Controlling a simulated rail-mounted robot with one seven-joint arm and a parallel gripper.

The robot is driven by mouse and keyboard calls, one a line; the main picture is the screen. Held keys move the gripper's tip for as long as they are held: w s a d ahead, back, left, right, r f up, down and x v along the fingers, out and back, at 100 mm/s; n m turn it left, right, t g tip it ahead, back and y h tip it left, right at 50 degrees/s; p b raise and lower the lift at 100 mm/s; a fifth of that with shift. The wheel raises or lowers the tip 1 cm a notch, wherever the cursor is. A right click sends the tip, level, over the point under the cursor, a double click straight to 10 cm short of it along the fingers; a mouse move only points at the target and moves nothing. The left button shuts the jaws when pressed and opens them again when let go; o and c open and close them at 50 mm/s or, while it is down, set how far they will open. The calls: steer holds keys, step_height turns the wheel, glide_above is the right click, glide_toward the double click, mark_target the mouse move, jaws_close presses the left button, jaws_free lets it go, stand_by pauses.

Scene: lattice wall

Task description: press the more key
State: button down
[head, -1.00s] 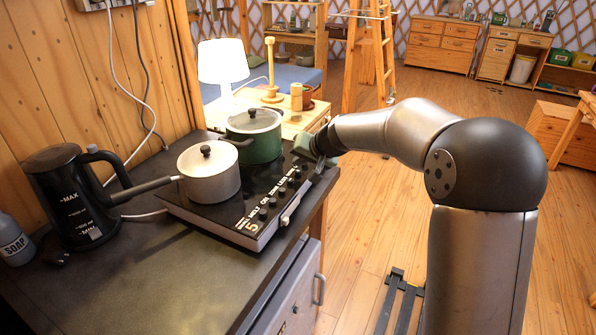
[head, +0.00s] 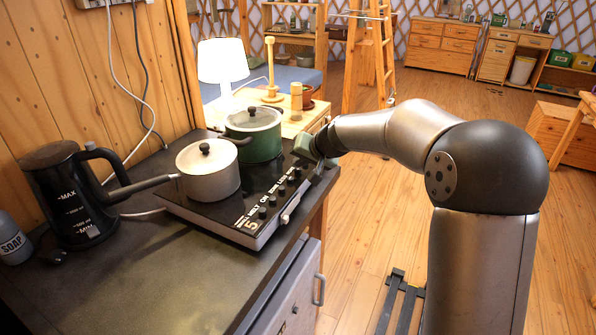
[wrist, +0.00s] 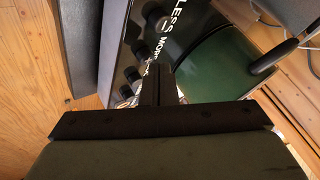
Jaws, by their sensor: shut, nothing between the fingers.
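A black hotplate (head: 205,222) stands on the dark counter, with a row of small dark keys (head: 272,201) and white lettering along its front edge. My gripper (head: 310,150) is at the far right end of this row, low over the panel. In the wrist view my shut, empty fingers (wrist: 158,85) point down at the panel, by lettering that reads LESS and MORE. Round dark keys (wrist: 157,17) show beside the lettering. The fingers hide part of the panel, and I cannot tell whether they touch the more key.
A white pot (head: 208,182) and a green pot (head: 262,146) stand on the hotplate, behind the keys. A black kettle (head: 68,205) and a soap bottle (head: 12,243) are at left. A lit lamp (head: 222,62) stands behind. The counter's front left is clear.

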mark_target(301, 176)
steer(key=shift+f+b, duration=0.4)
steer(key=shift+b, duration=0.15)
stand_by(0.5)
stand_by(0.4)
steer(key=shift+r+p, duration=0.5)
steer(key=shift+r, duration=0.35)
step_height(301, 176, up, 5)
steer(key=p, duration=0.3)
steer(key=shift+s, duration=0.1)
stand_by(0.5)
steer(key=s+d+f+g+h, duration=0.2)
steer(key=s+d, duration=0.4)
steer(key=s, duration=0.7)
steer(key=s+d+f+g+h, duration=0.2)
steer(key=s+d+f, duration=0.2)
steer(key=s, duration=1)
steer(key=s+d+f+n+g+h, duration=0.1)
steer(key=s+d+f+g+h, duration=0.1)
steer(key=s+d, duration=0.5)
steer(key=s+f, duration=0.1)
steer(key=s, duration=0.5)
steer(key=shift+s+d+f, duration=0.2)
steer(key=shift+d+f, duration=0.05)
steer(key=shift+d, duration=0.05)
